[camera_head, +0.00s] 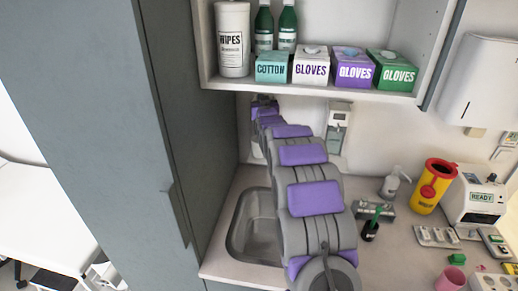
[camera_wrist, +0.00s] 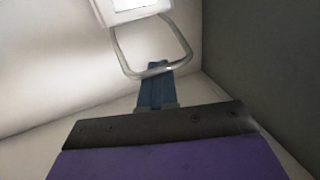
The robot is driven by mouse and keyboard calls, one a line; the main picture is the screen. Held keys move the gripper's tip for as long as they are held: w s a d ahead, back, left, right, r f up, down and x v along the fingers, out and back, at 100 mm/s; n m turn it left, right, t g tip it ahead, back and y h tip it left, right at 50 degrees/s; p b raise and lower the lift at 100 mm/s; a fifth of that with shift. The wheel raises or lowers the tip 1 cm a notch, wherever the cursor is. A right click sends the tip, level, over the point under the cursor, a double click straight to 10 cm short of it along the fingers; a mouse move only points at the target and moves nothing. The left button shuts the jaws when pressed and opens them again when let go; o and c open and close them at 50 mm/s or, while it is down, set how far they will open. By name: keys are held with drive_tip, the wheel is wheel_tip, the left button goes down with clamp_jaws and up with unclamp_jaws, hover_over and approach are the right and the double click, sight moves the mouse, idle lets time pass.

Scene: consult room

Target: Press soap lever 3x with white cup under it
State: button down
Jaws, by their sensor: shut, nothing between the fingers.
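In the wrist view, a white wall dispenser (camera_wrist: 135,8) hangs at the top with a looped wire lever (camera_wrist: 186,47) below it. My gripper (camera_wrist: 156,85) is shut and empty, its blue fingers at the lower bend of the loop. The fingertips overlap the loop; I cannot tell if they touch it. In the head view my arm reaches over the sink to the back wall and hides most of one dispenser (camera_head: 257,147); the fingers cannot be made out there. No white cup shows in either view.
A second dispenser (camera_head: 338,125) hangs right of my arm. A shelf (camera_head: 310,88) with boxes hangs above. A pump bottle (camera_head: 391,183), yellow-red container (camera_head: 433,187) and pink cup (camera_head: 451,279) stand right. A tall cabinet (camera_head: 195,130) stands left.

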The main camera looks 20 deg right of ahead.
drive_tip(key=shift+f, duration=0.45)
drive_tip(key=shift+w+d+r+p, duration=0.1)
drive_tip(key=shift+d+r+p, duration=0.1)
drive_tip(key=shift+r, duration=0.75)
drive_tip(key=shift+w+d+r+p, duration=0.1)
drive_tip(key=shift+r+p, duration=0.05)
drive_tip(key=shift+r, duration=0.8)
drive_tip(key=shift+s, duration=0.1)
drive_tip(key=s+a+b, duration=0.3)
drive_tip(key=s+a, duration=0.3)
drive_tip(key=s, duration=0.2)
drive_tip(key=shift+s, duration=0.15)
